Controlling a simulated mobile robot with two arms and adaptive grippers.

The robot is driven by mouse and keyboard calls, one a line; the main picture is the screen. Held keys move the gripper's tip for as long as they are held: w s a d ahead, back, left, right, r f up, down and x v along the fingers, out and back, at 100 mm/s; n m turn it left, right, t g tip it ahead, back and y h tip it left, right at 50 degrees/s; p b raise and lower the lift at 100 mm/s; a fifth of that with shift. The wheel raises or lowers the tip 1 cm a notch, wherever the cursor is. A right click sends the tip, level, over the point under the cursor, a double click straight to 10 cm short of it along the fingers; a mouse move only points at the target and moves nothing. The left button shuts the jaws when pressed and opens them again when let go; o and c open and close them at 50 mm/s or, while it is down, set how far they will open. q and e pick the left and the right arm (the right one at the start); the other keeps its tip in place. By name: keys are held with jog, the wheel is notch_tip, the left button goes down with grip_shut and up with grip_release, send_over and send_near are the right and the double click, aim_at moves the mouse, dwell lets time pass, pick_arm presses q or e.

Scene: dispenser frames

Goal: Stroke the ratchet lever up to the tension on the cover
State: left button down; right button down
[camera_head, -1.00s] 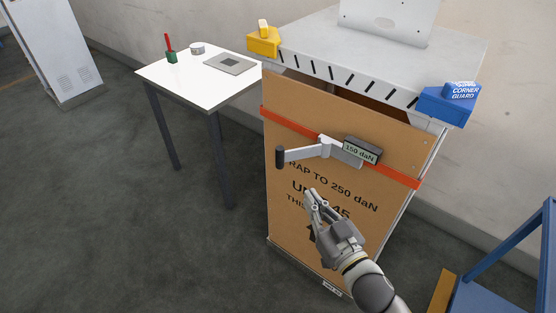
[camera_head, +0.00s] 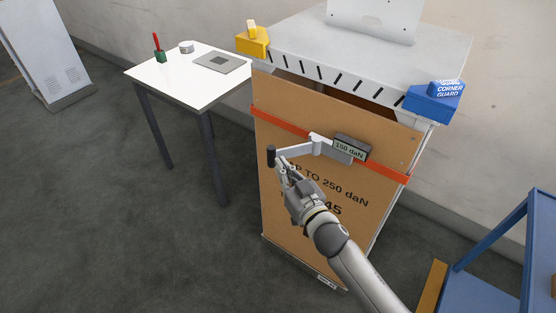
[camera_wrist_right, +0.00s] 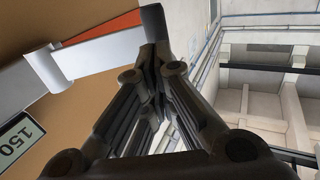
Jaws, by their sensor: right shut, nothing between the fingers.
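The ratchet lever (camera_head: 300,148) is a light grey arm with a dark grip (camera_head: 271,156) at its left end. It sticks out from the ratchet on the orange strap (camera_head: 385,172), which runs across the cardboard cover (camera_head: 285,222). The display (camera_head: 349,149) reads 150 daN; the cover's print reads 250 daN, partly hidden by my arm. My right gripper (camera_head: 285,172) is shut and empty, just below the lever near its grip. In the right wrist view, the shut fingers (camera_wrist_right: 152,35) are close to the lever (camera_wrist_right: 95,55); contact is unclear. My left gripper is not in view.
A blue corner guard (camera_head: 434,102) and a yellow one (camera_head: 252,42) sit on the box's top edges. A white table (camera_head: 180,85) stands at the left. A blue frame (camera_head: 490,245) is at the lower right.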

aim_at(273, 156)
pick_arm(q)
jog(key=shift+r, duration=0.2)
pick_arm(e)
jog(key=shift+x, duration=1.4)
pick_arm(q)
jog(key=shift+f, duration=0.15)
